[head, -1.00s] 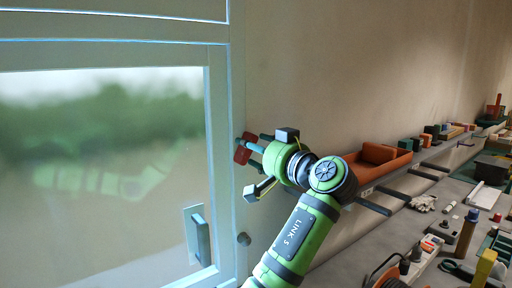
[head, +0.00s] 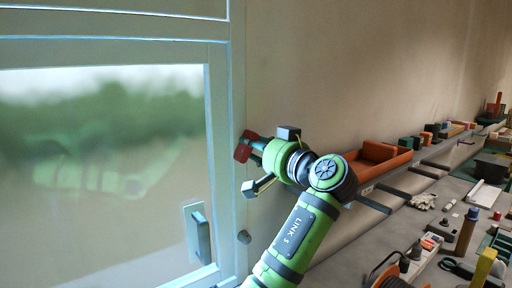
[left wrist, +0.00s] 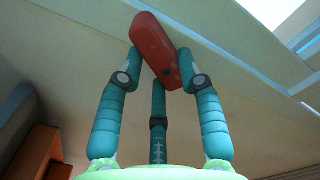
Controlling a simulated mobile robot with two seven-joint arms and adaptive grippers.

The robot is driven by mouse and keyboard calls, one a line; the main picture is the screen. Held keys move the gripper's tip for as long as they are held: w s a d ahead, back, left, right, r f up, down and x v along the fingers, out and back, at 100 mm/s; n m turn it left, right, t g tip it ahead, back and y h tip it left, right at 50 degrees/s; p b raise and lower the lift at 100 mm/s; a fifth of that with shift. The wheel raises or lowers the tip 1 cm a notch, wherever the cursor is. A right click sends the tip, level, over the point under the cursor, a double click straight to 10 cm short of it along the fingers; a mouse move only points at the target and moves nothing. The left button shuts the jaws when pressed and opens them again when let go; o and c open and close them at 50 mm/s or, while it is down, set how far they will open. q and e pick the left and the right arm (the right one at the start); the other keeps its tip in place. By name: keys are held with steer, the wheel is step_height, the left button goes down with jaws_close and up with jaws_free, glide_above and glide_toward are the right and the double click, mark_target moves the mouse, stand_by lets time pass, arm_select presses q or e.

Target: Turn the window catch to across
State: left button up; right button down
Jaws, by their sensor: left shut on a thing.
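The red window catch (head: 242,151) sits on the pale window frame, at the right edge near the wall. It is tilted in the head view. In the left wrist view the catch (left wrist: 152,42) is a rounded red bar slanting from upper left to lower right. My left gripper (head: 254,151) is at the catch, its teal fingers shut on it. In the left wrist view the gripper's fingertips (left wrist: 160,64) lie on either side of the bar's lower part. A third finger shows below it. My right gripper is not in view.
An orange tray (head: 380,160) and a cluttered bench lie to the right. The wall above my arm is clear.

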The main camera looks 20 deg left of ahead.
arm_select(q)
steer(key=shift+s+a+m+p, duration=0.1)
steer(key=shift+m+p, duration=0.75)
steer(key=shift+m, duration=1.95)
steer(key=shift+s+a+m+p, duration=0.1)
steer(key=shift+m+p, duration=0.7)
steer(key=shift+m, duration=2)
steer(key=o, duration=1.2)
steer(key=shift+f, duration=0.1)
steer(key=shift+c, duration=0.2)
